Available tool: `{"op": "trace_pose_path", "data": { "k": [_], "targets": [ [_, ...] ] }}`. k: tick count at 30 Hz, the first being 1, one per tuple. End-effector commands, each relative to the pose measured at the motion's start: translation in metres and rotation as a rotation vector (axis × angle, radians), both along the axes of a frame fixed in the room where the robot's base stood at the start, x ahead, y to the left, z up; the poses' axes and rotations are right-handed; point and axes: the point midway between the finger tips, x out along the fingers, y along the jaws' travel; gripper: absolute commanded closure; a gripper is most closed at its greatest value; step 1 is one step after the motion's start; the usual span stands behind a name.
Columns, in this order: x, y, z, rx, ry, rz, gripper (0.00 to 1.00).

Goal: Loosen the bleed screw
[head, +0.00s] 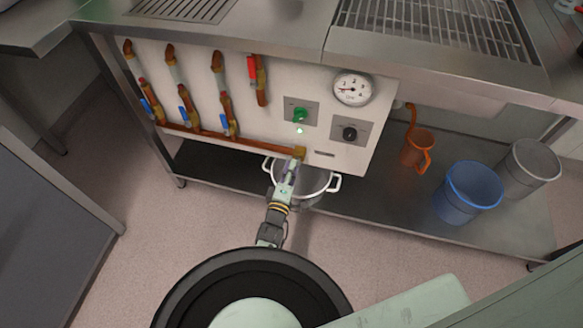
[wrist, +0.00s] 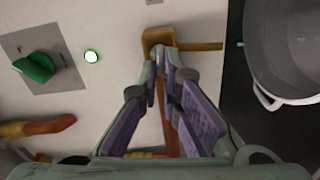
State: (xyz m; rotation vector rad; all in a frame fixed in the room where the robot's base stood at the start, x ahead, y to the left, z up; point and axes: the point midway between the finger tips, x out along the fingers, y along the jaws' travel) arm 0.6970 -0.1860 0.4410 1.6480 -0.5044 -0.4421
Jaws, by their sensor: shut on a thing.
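A brass block (wrist: 157,36) sits at the end of the copper pipe (wrist: 168,110) on the white panel. It also shows in the head view (head: 299,150). A thin brass spout (wrist: 207,46) points from it toward the pot. My gripper (wrist: 161,62) is at the block, its two fingertips closed together on the bleed screw. The screw is small and almost wholly hidden between the fingertips, so its turn cannot be told. In the head view my gripper (head: 294,162) reaches up to the panel's lower edge, in front of the pot.
A pot (head: 325,183) with two handles stands on the lower shelf below the block. The panel holds a green knob (head: 299,115), a lit green lamp (head: 300,131), a black knob (head: 349,134), a gauge (head: 353,88) and several valves. A blue bucket (head: 467,194) and an orange jug (head: 416,150) stand right.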

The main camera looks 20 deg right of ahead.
Motion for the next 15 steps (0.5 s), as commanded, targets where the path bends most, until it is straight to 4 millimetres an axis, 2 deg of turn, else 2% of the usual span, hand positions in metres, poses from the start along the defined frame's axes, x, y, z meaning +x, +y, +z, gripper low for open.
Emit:
{"op": "trace_pose_path", "data": {
  "k": [1,2,10,15],
  "targets": [
    [0.0005,-0.0012,0.0014,-0.002,-0.002,0.0,1.0],
    [0.0005,-0.0012,0.0014,-0.002,-0.002,0.0,0.93],
    [0.0002,-0.0006,0.0008,-0.001,-0.002,0.0,0.75],
    [0.0002,-0.0003,0.0004,0.0,-0.001,0.0,0.74]
  ]
}}
